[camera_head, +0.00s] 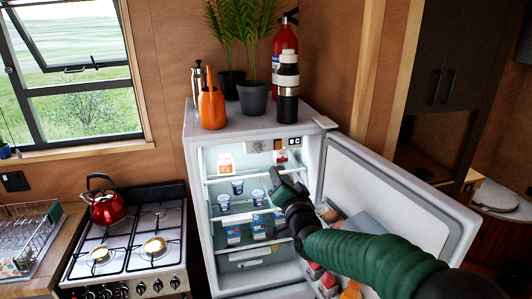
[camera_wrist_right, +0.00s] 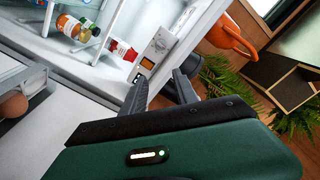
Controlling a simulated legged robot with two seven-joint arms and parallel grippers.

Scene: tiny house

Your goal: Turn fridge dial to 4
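The fridge (camera_head: 194,185) stands open, its door (camera_head: 400,190) swung out to the right. A light control panel with a round dial (camera_wrist_right: 160,43) and a small orange light shows at the fridge's inner top in the right wrist view. In the head view this area (camera_head: 258,146) is small, and the number set cannot be read. My right gripper (camera_head: 282,186) is in front of the fridge opening, below the panel and apart from it. In the right wrist view its two fingers (camera_wrist_right: 160,90) are spread with nothing between them. My left gripper is not in view.
Cups and cartons (camera_head: 237,187) stand on the fridge shelves. The door holds eggs (camera_head: 330,215) and other food. An orange pitcher (camera_head: 211,108), plants, a black bottle and a fire extinguisher (camera_head: 285,40) stand on top. A stove with a red kettle (camera_head: 108,207) is at left.

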